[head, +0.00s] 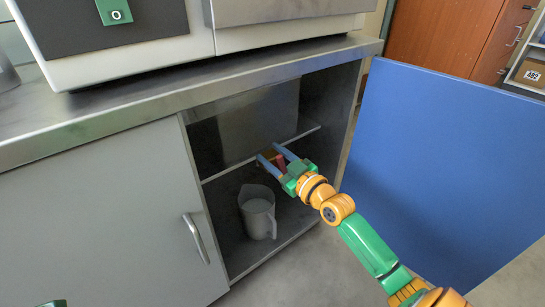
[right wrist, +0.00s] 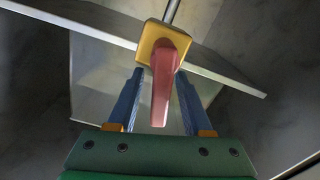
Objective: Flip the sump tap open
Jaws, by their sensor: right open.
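The sump tap has a yellow body (right wrist: 158,45) and a red lever (right wrist: 164,85) in the right wrist view, below a thin metal pipe. The lever points down the picture, toward my gripper's palm. In the head view the tap (head: 280,162) is small and partly hidden by my fingers, inside the open cabinet near the shelf edge. My right gripper (head: 268,154) reaches into the cabinet, open. In the right wrist view its two blue fingers (right wrist: 160,75) stand on either side of the lever, with gaps visible. My left gripper's jaws are not seen.
A translucent jug (head: 258,213) stands on the cabinet floor below the tap. A shelf edge (head: 230,170) crosses the cabinet. The blue door (head: 440,150) stands open at right. A closed grey door (head: 110,220) with a handle is at left. The incubator (head: 130,35) sits above.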

